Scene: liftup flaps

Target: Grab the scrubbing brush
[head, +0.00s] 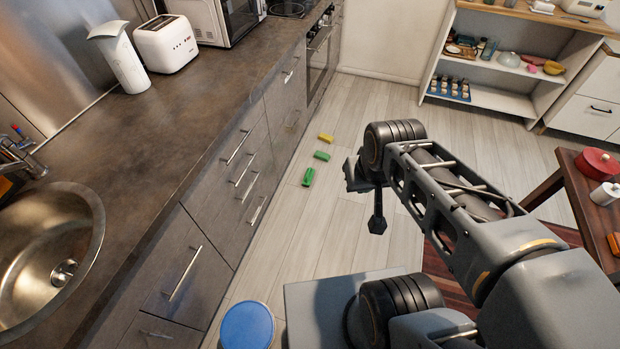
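Three small items lie in a row on the pale plank floor, in front of the drawers in the head view. The nearest is a green block-like item (308,177), perhaps the scrubbing brush; its bristles are too small to make out. Behind it lie a flatter green item (321,156) and a yellow item (326,138). My gripper (371,200) hangs at the end of my arm, to the right of these items in the picture and apart from them. I see nothing held in it. Its fingers are dark and partly hidden, so their opening is unclear.
The counter with sink (45,255), white toaster (166,44) and drawers bounds the left. A blue round lid or stool top (247,326) is at the bottom. A white shelf (490,95) stands behind; a wooden table (590,195) is at right. Floor around the items is clear.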

